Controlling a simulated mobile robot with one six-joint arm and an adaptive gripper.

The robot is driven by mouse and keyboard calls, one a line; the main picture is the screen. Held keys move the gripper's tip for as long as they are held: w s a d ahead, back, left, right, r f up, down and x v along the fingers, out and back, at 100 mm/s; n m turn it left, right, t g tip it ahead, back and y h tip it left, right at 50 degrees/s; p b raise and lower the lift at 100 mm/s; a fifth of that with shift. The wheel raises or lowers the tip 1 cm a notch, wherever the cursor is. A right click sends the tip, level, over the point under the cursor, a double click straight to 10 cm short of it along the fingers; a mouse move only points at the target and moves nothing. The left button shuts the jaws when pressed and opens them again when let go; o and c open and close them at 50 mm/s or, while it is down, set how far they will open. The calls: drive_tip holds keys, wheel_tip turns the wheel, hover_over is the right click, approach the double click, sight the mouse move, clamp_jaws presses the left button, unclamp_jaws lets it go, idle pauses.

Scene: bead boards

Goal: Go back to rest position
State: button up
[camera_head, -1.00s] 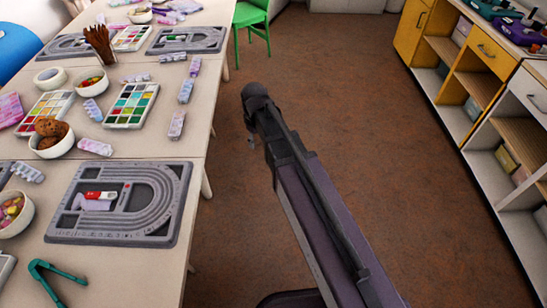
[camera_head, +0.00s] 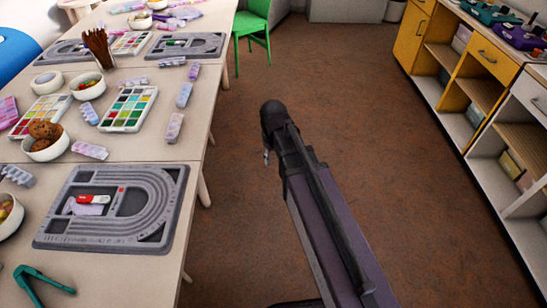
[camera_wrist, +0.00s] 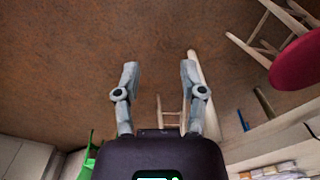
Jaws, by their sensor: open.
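My gripper (camera_wrist: 159,80) is open and empty in the wrist view, its two fingers apart over the brown floor. In the head view my arm extends over the floor to the right of the table, and the fingers are mostly hidden there; only a small part of the gripper (camera_head: 267,156) shows beside the arm's end. Nothing is held. The near bead board (camera_head: 113,237) lies on the table with a red and white item (camera_head: 93,199) in its recess.
The long table (camera_head: 177,150) on the left carries bowls, paint palettes and more boards. A green chair (camera_head: 252,25) stands at the back. Yellow and white shelves (camera_head: 480,65) line the right. The floor (camera_head: 340,90) between is clear. A red stool seat (camera_wrist: 298,60) shows in the wrist view.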

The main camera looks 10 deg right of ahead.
drive_tip(key=s+d+m, duration=0.6)
drive_tip(key=s+d, duration=0.3)
drive_tip(key=d, duration=0.1)
wheel_tip(320, 180, up, 19)
drive_tip(key=p, duration=1.9)
drive_tip(key=shift+w+d+r, duration=0.2)
drive_tip(key=shift+w, duration=0.15)
